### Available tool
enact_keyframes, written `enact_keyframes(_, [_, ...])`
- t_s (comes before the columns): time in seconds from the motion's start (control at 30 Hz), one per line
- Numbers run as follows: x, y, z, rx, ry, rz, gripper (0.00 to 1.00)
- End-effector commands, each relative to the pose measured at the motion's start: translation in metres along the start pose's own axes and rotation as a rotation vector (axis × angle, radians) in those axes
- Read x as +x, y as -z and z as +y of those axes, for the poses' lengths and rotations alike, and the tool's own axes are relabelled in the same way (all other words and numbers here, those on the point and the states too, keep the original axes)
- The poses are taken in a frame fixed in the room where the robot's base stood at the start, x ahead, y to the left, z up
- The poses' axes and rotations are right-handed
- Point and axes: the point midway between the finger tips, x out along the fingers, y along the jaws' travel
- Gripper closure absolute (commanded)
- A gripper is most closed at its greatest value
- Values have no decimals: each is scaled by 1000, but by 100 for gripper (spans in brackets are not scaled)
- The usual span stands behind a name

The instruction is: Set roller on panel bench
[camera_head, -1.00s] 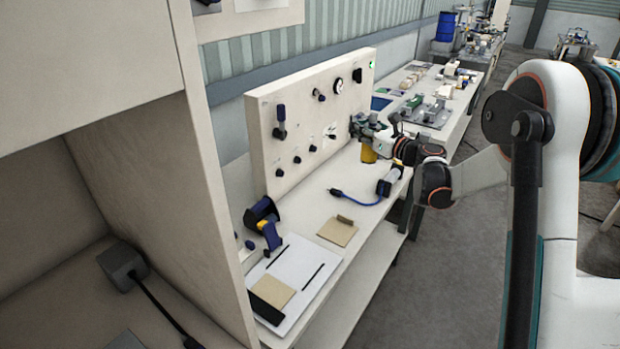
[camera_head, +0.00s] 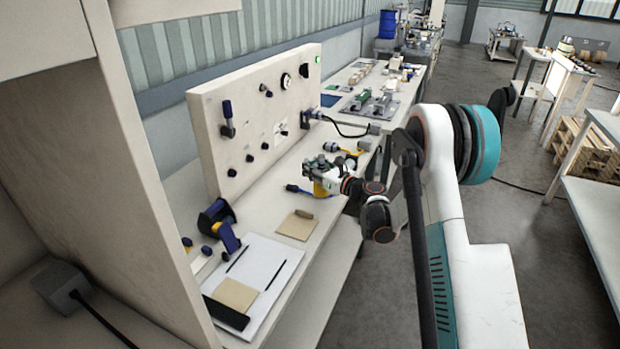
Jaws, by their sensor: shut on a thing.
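The panel bench (camera_head: 268,222) is a long pale bench with an upright white panel (camera_head: 240,140) along its back. My gripper (camera_head: 318,178) is over the bench's right half, in front of the panel. It is shut on a yellow thing (camera_head: 320,189), likely the roller, which shows just below the fingers. Its shape is mostly hidden and small. I cannot tell whether it touches the bench top.
A blue tape dispenser (camera_head: 219,222), a white sheet (camera_head: 262,268) and a tan card (camera_head: 296,225) lie left of my gripper. A blue cable (camera_head: 296,189) lies beside it. Cabled connectors (camera_head: 332,147) lie behind it. Some bench top is bare between card and panel.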

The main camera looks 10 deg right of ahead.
Motion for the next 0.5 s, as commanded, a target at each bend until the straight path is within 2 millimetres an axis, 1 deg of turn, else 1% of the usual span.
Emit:
enact_keyframes(0.1, [0,18,0,0,0,0,100])
enact_keyframes(0.23, [0,35,0,0,0,0,100])
enact_keyframes(0.3, [0,38,0,0,0,0,100])
enact_keyframes(0.5, [0,37,0,0,0,0,100])
